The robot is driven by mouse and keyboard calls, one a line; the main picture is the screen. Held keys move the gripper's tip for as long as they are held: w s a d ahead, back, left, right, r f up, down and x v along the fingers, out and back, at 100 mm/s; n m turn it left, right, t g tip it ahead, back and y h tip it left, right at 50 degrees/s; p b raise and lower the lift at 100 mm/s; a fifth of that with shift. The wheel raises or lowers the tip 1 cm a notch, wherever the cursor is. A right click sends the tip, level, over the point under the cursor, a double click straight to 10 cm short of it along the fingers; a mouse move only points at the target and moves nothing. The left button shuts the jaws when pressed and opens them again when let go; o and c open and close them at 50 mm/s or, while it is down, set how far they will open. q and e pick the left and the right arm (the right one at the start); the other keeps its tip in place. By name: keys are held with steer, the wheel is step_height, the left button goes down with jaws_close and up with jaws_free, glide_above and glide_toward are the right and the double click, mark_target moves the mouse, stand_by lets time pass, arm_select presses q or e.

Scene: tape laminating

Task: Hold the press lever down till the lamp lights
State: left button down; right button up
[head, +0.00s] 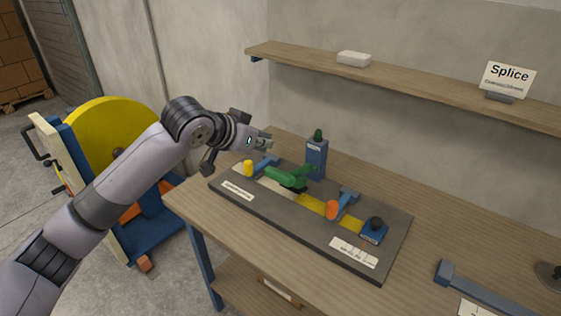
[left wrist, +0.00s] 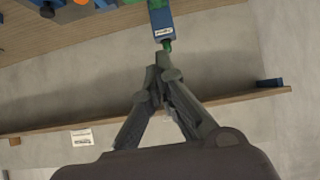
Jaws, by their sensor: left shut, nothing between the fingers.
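The green press lever (head: 283,176) sits on the grey base plate (head: 222,184), over a yellow and pale strip. How far down it is I cannot tell. The lamp (head: 318,134) is a dark green dome on a blue post (head: 316,160) behind the lever and looks unlit. My left gripper (head: 268,146) is shut and empty, in the air above and behind the lever's left end, apart from it. In the left wrist view the closed fingertips (left wrist: 163,62) overlap the line to the green lamp (left wrist: 167,45). My right gripper is not in view.
On the plate are a yellow knob (head: 248,168), an orange knob (head: 332,209) and a blue block with a black knob (head: 375,226). A shelf (head: 400,82) with a sign (head: 506,78) runs along the wall.

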arm_select(q)
steer(key=p, duration=0.3)
glide_above(281, 172)
steer(key=w, duration=0.1)
steer(key=f, duration=0.3)
steer(key=d+f, duration=0.1)
steer(key=f, duration=0.1)
steer(key=shift+f, duration=0.35)
steer(key=f, duration=0.2)
steer(key=s+a+f+p, duration=0.1)
steer(key=shift+s+a+f, duration=0.1)
steer(key=shift+f, duration=0.4)
